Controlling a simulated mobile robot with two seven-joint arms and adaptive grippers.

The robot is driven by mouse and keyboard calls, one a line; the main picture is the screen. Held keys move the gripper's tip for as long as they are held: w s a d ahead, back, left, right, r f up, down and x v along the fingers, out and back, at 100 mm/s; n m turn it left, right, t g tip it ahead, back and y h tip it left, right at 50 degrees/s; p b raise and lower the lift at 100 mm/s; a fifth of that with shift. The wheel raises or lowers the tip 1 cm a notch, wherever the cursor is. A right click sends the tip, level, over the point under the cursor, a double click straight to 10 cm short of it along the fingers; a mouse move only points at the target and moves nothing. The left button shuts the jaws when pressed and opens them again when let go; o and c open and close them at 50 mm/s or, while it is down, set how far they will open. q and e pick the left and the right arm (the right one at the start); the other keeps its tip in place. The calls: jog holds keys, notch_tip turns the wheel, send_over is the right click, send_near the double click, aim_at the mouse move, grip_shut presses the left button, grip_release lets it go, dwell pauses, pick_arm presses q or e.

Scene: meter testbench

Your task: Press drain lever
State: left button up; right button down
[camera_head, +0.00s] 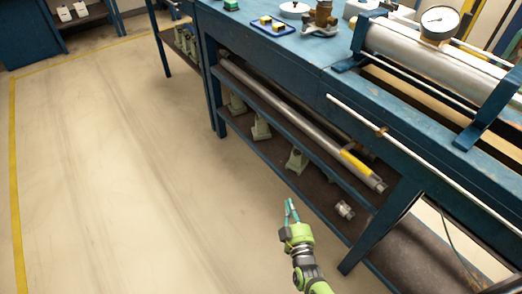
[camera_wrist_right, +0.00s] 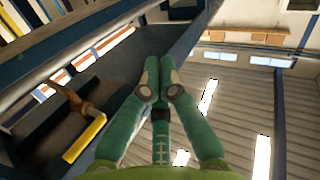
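A yellow lever (camera_head: 355,163) shows under the front edge of the blue bench, beside the end of a long grey pipe. In the right wrist view, a yellow handle (camera_wrist_right: 84,138) on a brass-coloured stem (camera_wrist_right: 78,102) is at the left. My right gripper (camera_head: 291,208) is in front of the bench, to the lower left of the yellow lever and apart from it. In the right wrist view its green fingers (camera_wrist_right: 159,73) come together at the tips with nothing between them. My left gripper is not in view.
The blue bench (camera_head: 310,88) carries a metal cylinder with a round gauge (camera_head: 439,20). A white rod (camera_head: 440,169) with a brass fitting (camera_head: 382,131) runs along its front. Grey-green brackets (camera_head: 260,126) stand on the lower shelf. The floor (camera_head: 120,150) at left is clear.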

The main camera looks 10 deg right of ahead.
jog(key=w+d+r+m+t+h+b, duration=0.3)
jog(key=d+r+m+t+h+b, duration=0.15)
jog(key=r+h+b, duration=0.4)
pick_arm(q)
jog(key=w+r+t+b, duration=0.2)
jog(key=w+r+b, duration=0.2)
jog(key=b, duration=0.4)
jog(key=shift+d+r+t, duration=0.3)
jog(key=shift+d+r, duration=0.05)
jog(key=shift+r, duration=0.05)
pick_arm(e)
jog(key=s+d+r+m+g+h, duration=0.3)
jog(key=s+d+m+g+h, duration=0.3)
jog(key=m+g+h, duration=0.5)
jog(key=m+h, duration=0.1)
jog(key=h, duration=0.3)
jog(key=shift+s+r+h, duration=0.3)
jog(key=shift+h, duration=0.05)
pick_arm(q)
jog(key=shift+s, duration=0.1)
pick_arm(e)
jog(key=shift+t, duration=0.25)
